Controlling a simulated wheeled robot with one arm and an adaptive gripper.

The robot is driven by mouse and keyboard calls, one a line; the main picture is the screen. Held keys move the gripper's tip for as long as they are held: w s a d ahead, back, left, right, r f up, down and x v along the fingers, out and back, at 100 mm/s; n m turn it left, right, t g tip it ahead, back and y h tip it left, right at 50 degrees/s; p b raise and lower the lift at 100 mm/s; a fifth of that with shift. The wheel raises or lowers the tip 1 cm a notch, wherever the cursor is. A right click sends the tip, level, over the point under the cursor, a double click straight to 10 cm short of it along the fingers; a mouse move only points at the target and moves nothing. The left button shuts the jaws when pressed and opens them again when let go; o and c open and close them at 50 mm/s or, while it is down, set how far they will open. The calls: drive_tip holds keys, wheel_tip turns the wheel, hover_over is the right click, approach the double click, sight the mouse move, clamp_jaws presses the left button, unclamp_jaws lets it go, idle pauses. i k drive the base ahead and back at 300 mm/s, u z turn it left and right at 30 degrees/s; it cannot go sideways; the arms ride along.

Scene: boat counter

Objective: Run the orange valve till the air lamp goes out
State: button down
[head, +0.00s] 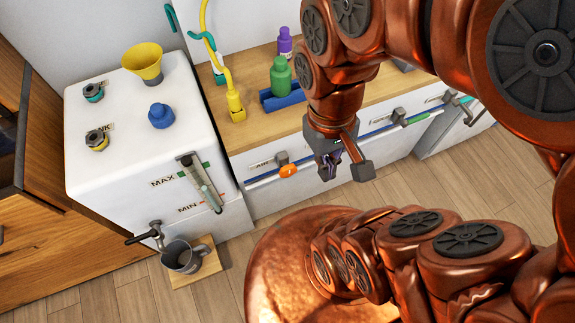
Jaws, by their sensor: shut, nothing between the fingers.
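The orange valve (288,171) is a small round knob on the front of the white counter, beside a label reading AIR and a grey fitting (281,158). My gripper (329,169) points down in front of the counter, a little to the right of the orange valve and apart from it. Its fingers are shut with nothing between them. I cannot make out an air lamp in this view, nor tell whether it is lit.
A white tank (135,150) with a yellow funnel (143,62), blue cap (161,115) and level gauge stands left. A grey mug (184,256) sits below its tap. Green (280,77) and purple (285,43) bottles stand on the wooden counter top. Other fittings line the rail to the right.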

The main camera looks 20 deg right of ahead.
sight(286, 171)
drive_tip(key=u, duration=0.55)
drive_tip(key=k, duration=1.3)
drive_tip(key=u, duration=0.9)
drive_tip(key=i, duration=0.55)
drive_tip(key=z, duration=0.2)
